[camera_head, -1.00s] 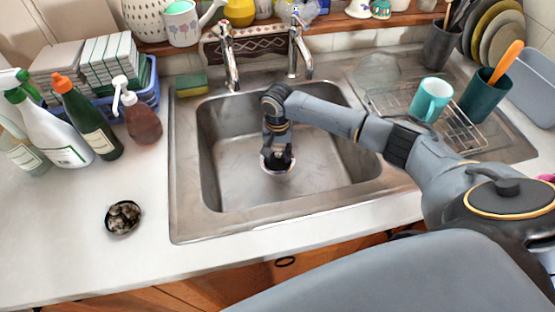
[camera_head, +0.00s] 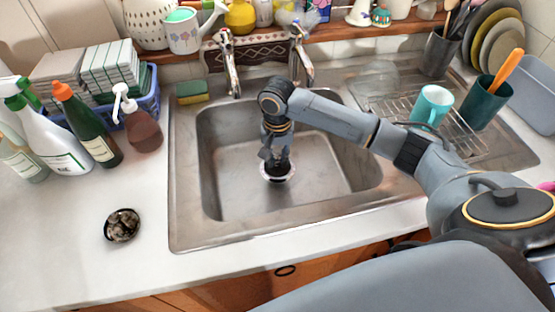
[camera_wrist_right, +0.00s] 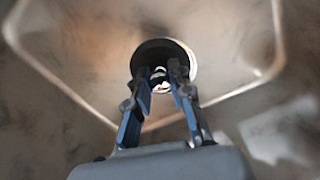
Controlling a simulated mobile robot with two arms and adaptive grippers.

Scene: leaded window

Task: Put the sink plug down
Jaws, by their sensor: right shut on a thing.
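The sink plug (camera_head: 279,175) shows as a dark round thing with a pale rim low in the metal sink basin (camera_head: 325,190), around the middle of its floor. My right gripper (camera_head: 277,163) points down into the basin and is shut on the plug. In the right wrist view, the two fingertips (camera_wrist_right: 162,72) stand slightly apart, with a small pale and reddish part between them. The plug's dark disc (camera_wrist_right: 152,50) shows beyond the fingers. I cannot tell whether its underside touches the sink floor. My left gripper is not in view.
Two taps (camera_head: 231,65) stand behind the basin. A drying rack (camera_head: 455,128) with a turquoise mug (camera_head: 431,105) is at the right. Bottles (camera_head: 88,125) crowd the left counter, and a small dark dish (camera_head: 122,226) lies in front. The basin around the gripper is clear.

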